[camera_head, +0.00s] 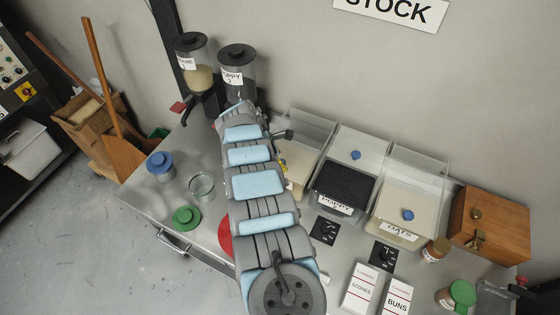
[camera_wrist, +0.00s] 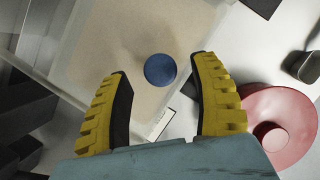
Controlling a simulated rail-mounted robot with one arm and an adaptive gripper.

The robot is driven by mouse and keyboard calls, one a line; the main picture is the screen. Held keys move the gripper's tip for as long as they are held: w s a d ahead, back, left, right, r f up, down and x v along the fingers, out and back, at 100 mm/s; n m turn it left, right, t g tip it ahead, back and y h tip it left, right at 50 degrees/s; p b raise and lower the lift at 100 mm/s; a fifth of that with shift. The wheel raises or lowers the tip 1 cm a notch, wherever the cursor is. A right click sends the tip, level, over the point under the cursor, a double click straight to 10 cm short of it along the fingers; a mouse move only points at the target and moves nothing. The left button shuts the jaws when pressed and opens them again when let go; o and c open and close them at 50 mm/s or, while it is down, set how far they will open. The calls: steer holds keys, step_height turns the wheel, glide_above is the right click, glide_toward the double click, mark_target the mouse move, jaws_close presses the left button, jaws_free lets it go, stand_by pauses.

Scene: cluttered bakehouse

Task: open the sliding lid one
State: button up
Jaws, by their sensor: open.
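Three clear bins stand side by side in the head view. The leftmost bin (camera_head: 307,130) is largely hidden by my arm. The middle bin, labelled POPPY (camera_head: 345,190), holds dark contents, with a blue knob (camera_head: 355,155) toward its back. The right bin, labelled OATS (camera_head: 405,205), holds pale contents, with a blue knob (camera_head: 408,215) near its front. In the wrist view, a round blue knob (camera_wrist: 160,69) sits on a clear lid (camera_wrist: 105,45) over tan contents. My gripper (camera_wrist: 160,80) is open, its yellow fingers on either side of this knob; contact is unclear.
A red round lid (camera_wrist: 278,125) lies close to the right finger. Dispensers (camera_head: 237,72) stand behind my arm. A blue-lidded jar (camera_head: 160,165), glass bowl (camera_head: 201,186) and green lid (camera_head: 186,217) are left; cartons (camera_head: 361,287) and a wooden box (camera_head: 490,222) are right.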

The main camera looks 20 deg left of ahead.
steer(key=shift+w+d+f, duration=0.15)
steer(key=shift+d+f, duration=0.1)
steer(key=shift+f, duration=0.3)
jaws_close()
